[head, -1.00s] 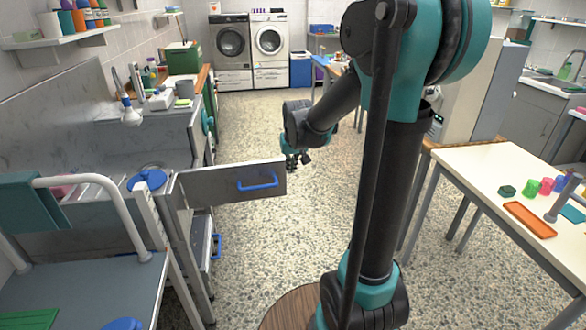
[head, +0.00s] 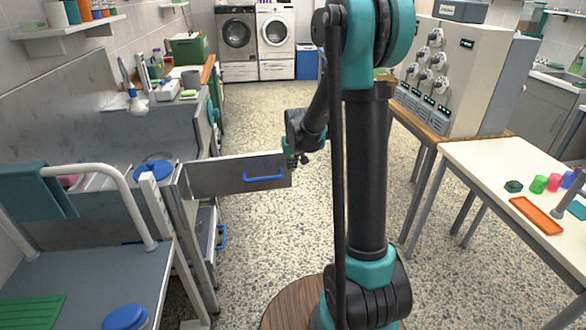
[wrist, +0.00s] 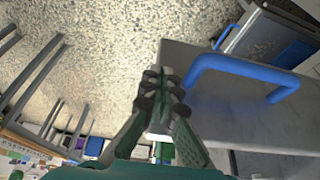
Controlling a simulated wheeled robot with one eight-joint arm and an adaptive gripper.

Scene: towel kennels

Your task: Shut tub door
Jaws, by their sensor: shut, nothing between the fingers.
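The tub door (head: 222,175) is a grey metal panel with a blue bar handle (head: 264,178). It stands swung open from the tub, reaching out to the right over the floor in the head view. In the wrist view the door (wrist: 230,118) fills the right side, with its blue handle (wrist: 245,72) close by. My gripper (head: 297,160) is at the door's free end in the head view. In the wrist view my gripper (wrist: 163,85) is shut and empty, its fingertips left of the handle, near the door's edge. I cannot tell whether they touch the door.
A grey-topped cart (head: 90,285) with a white rail stands at the front left. A white table (head: 480,165) with an orange tray (head: 536,215) is at the right. The speckled floor (head: 255,120) between is clear back to the washing machines (head: 276,42).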

